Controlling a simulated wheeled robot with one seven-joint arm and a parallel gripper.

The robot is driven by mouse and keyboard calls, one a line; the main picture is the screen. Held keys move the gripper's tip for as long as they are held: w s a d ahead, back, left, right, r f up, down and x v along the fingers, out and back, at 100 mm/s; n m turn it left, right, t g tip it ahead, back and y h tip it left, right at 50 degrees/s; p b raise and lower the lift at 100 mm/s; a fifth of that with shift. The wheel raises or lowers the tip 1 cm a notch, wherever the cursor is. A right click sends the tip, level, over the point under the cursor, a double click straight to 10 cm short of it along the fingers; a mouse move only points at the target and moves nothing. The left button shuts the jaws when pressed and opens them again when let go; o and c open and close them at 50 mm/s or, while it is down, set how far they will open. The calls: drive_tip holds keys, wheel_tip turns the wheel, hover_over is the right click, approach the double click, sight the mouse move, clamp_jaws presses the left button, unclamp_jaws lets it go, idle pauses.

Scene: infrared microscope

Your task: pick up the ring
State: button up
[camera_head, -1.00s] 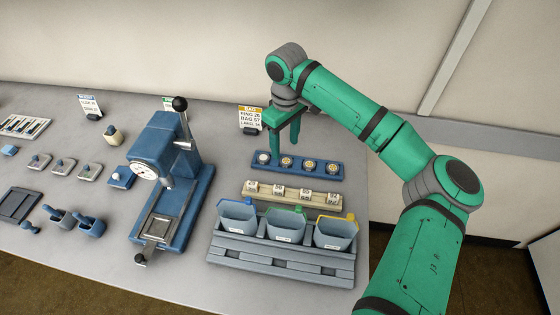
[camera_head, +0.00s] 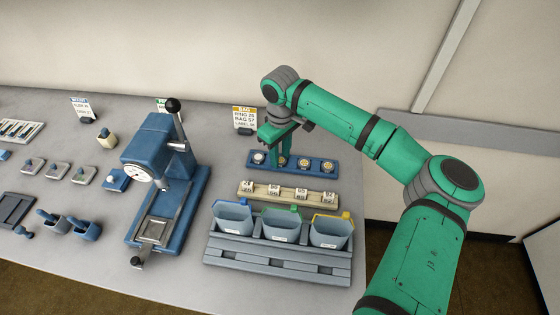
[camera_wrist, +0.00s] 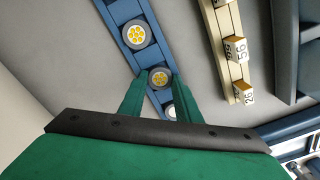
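Several small round ring pieces with pale rims sit in a row on a blue rack (camera_head: 290,163). My gripper (camera_wrist: 160,82) is over the rack, fingers pointing down. In the wrist view its open fingers stand on either side of one ring (camera_wrist: 160,77), the second from the left in the head view. Another ring (camera_wrist: 138,34) lies on one side of it, and a paler, partly hidden one on the other. In the head view my gripper covers most of the second ring. I cannot tell whether the fingers touch it.
A cream strip with numbered blocks (camera_head: 288,195) lies in front of the rack. Three grey bins (camera_head: 283,226) stand nearer the table's front edge. A blue press (camera_head: 153,150) stands to the left. A sign (camera_head: 244,117) behind reads ring, bag and label numbers.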

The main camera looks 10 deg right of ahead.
drive_tip(key=shift+s+d+f, duration=0.1)
drive_tip(key=shift+d+f, duration=0.05)
drive_tip(key=shift+f, duration=0.1)
drive_tip(key=shift+r, duration=0.55)
drive_tip(key=s+a+r, duration=0.7)
drive_tip(key=a+r, duration=0.5)
